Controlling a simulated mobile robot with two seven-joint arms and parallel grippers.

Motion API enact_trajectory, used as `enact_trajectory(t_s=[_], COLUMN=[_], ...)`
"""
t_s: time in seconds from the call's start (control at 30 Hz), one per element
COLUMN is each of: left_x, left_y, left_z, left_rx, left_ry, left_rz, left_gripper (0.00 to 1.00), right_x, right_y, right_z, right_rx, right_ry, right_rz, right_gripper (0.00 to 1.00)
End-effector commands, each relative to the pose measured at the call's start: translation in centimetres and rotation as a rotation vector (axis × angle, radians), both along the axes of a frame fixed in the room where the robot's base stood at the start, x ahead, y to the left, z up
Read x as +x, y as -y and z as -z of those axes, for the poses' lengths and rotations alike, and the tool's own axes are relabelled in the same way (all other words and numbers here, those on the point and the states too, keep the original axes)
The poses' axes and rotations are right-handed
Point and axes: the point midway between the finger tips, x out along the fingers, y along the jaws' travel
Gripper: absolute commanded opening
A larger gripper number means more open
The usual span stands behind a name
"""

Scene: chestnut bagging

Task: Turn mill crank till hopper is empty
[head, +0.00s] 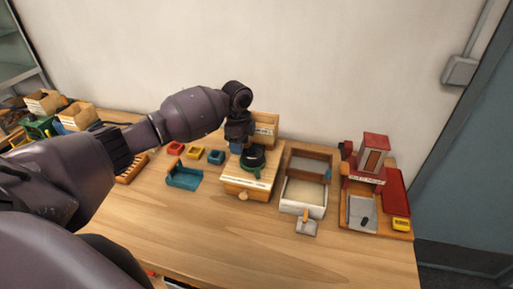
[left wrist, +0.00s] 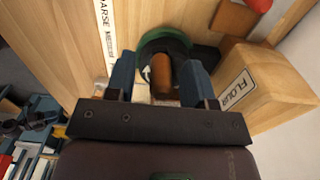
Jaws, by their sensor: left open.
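The mill is a wooden box (head: 248,184) with a drawer and knob in front and a green ring with a dark top (head: 254,158) above. In the left wrist view, the green ring (left wrist: 178,40) has a white arrow by it, and an upright brown wooden crank handle (left wrist: 162,76) stands there. My left gripper (head: 238,147) is over the mill, pointing down. Its blue fingers (left wrist: 160,84) are open, one on each side of the handle, with gaps visible. The hopper's contents cannot be made out. My right gripper is out of view.
A wooden box labelled flour (left wrist: 240,90) stands close behind the mill. Right of the mill are a white-walled tray (head: 303,209), a small scoop (head: 306,227) and a red-and-wood stand (head: 374,165). A teal holder (head: 184,176) and small coloured trays lie left. The front table is clear.

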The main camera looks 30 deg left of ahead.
Motion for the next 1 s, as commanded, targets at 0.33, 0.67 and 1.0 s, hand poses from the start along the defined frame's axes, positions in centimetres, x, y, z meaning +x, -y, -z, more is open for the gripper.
enact_trajectory(t_s=[0.33,0.67,1.0], left_x=[0.0,0.0,0.0], left_y=[0.0,0.0,0.0], left_z=[-1.9,-4.5,-7.1], left_rx=[-0.001,0.000,0.000], left_ry=[0.002,0.002,0.002], left_rz=[0.000,0.000,0.000], left_gripper=[0.49,0.49,0.49], right_x=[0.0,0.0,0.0], right_y=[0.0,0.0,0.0], right_z=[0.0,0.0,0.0], right_rx=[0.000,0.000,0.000], right_ry=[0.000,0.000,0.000], right_rz=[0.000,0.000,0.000], right_gripper=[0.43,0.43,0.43])
